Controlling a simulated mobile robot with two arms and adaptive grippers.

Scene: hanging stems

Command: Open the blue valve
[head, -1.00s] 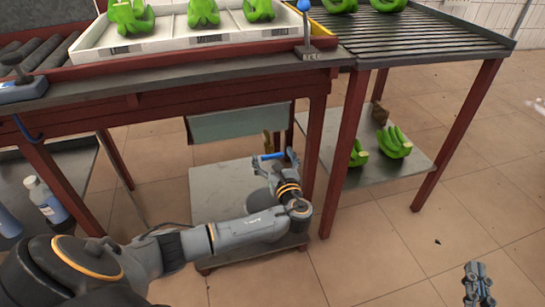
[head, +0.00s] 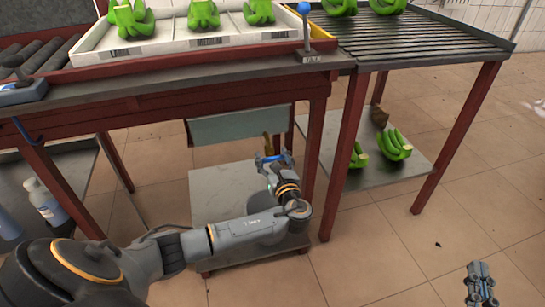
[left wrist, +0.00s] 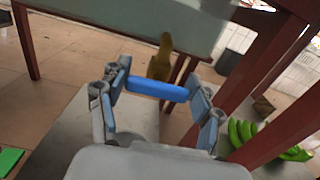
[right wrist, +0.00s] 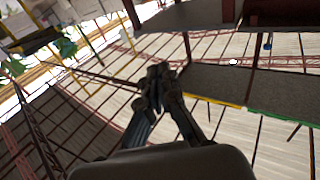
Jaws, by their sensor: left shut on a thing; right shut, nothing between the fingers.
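The blue valve handle (left wrist: 157,89) lies crosswise between the two fingers of my left gripper (left wrist: 158,98) in the left wrist view. The fingers are shut on its ends. A brass-coloured valve body (left wrist: 161,58) rises just behind the handle, below a grey tank. In the head view, my left gripper (head: 275,161) is under the table, and the blue handle (head: 285,157) is small and partly hidden by the fingers. My right gripper (head: 480,284) is shut and empty at the lower right, far from the valve; its closed fingers also show in the right wrist view (right wrist: 160,76).
The grey tank (head: 235,124) hangs under the red-framed table. Table legs stand close to the right of my left gripper. Green bananas (head: 394,145) lie on a low shelf at the right. A blue-knobbed lever (head: 304,9) stands on the table edge. Floor at the right is clear.

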